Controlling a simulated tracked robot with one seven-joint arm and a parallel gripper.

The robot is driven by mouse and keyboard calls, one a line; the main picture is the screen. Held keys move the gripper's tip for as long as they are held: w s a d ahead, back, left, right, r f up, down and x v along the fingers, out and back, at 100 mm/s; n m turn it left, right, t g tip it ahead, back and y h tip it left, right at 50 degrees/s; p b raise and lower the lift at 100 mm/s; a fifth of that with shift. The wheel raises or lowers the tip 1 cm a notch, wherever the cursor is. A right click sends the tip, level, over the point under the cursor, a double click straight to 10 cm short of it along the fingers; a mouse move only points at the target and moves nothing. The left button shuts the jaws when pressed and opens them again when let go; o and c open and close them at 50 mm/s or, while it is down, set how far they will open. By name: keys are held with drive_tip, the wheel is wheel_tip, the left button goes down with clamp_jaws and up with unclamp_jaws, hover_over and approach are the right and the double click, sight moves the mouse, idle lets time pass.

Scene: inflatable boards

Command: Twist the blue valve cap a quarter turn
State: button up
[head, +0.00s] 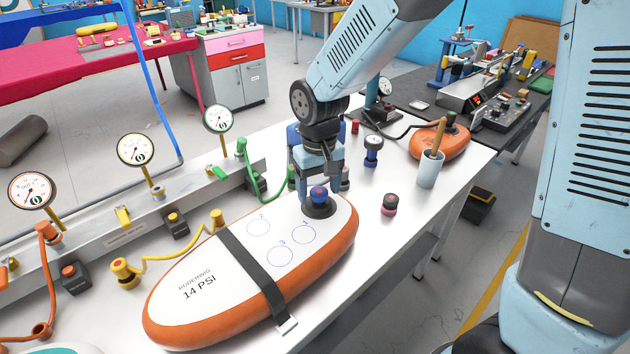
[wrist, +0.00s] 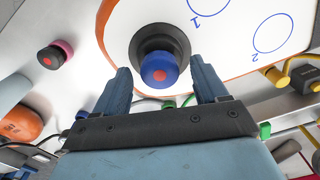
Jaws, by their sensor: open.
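The blue valve cap (head: 319,195) sits in a dark round valve base (head: 320,208) at the far right end of a white inflatable board (head: 235,290) with orange sides. In the wrist view the cap (wrist: 159,70) has a red dot on its face. My gripper (head: 322,185) is above the board's end, pointing down at the cap. In the wrist view my gripper (wrist: 163,75) is open, one finger on each side of the cap, with visible gaps between them and it. I cannot tell how deep the fingers reach along the cap.
A black strap (head: 255,275) crosses the board. To the right stand a pink-and-black cap (head: 389,204), a blue-and-black cap (head: 372,150) and a cup (head: 430,170) with a wooden handle. A smaller orange board (head: 440,142) lies behind. Gauges (head: 135,150) and hoses line the left edge.

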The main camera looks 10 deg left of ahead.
drive_tip(key=c, duration=1.1)
drive_tip(key=m, duration=0.3)
drive_tip(key=shift+m, duration=1.1)
drive_tip(key=m, duration=0.2)
drive_tip(key=shift+m, duration=0.3)
drive_tip(key=shift+d+m, duration=0.1)
drive_tip(key=shift+m, duration=1.1)
